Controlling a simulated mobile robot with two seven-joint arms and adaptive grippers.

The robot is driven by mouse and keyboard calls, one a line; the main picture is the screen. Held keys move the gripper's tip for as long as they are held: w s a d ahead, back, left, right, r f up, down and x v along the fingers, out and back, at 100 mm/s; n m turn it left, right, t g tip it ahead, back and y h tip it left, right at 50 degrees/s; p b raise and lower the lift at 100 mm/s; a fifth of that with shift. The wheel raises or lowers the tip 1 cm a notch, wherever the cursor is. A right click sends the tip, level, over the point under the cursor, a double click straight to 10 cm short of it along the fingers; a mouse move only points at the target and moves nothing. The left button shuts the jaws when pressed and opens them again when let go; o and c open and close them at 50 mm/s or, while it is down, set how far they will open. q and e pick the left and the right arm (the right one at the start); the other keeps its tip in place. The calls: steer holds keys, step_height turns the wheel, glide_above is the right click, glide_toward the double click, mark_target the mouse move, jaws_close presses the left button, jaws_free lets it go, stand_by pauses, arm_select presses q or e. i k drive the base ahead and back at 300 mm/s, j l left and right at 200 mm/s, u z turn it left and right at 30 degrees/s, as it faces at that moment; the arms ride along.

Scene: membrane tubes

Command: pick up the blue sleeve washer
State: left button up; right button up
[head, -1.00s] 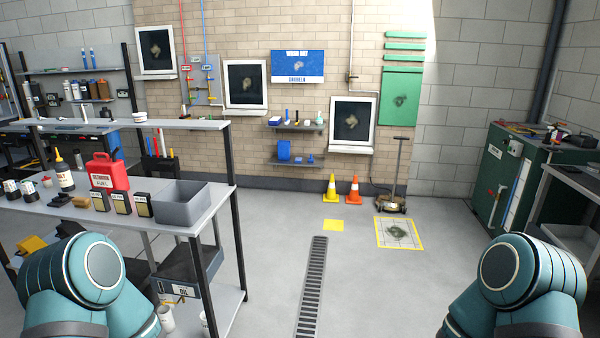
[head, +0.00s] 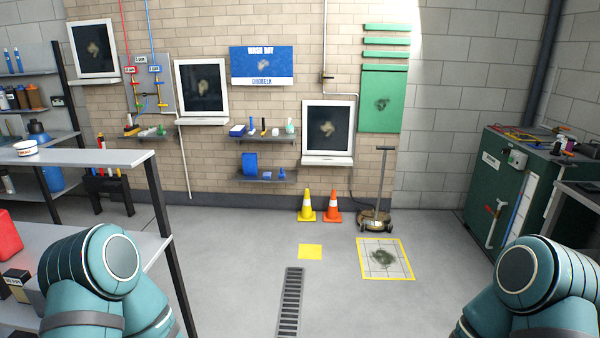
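I cannot make out the blue sleeve washer for certain. Small blue items stand on two wall shelves at the back: a blue block (head: 237,130) on the upper shelf, and a blue box (head: 250,163) and a small blue item (head: 282,173) on the lower shelf. They are too small to tell if any is the washer. Only upper parts of my two arms show, at the lower left and lower right. Neither gripper is in view.
A workbench (head: 95,240) with a raised shelf (head: 85,158) stands on the left. A green cabinet (head: 520,190) stands on the right. A yellow cone (head: 306,207), an orange cone (head: 333,207) and a wheeled stand (head: 376,220) are near the back wall. The middle floor is clear around a drain grate (head: 291,300).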

mark_target(252, 130)
steer(key=i+u, duration=0.15)
steer(key=i, duration=1.35)
steer(key=i+z, duration=0.15)
steer(key=i, duration=1.4)
steer(key=i+j+u, duration=0.1)
steer(key=i, duration=0.6)
steer(key=i+j, duration=0.15)
steer(key=i, duration=0.55)
steer(key=i+j+z, duration=0.55)
steer(key=j, duration=0.35)
steer(key=i+j+z, duration=0.15)
steer(key=j, duration=0.15)
steer(key=j+z, duration=0.15)
steer(key=j, duration=0.2)
steer(key=i+j+z, duration=0.15)
steer(key=j, duration=0.15)
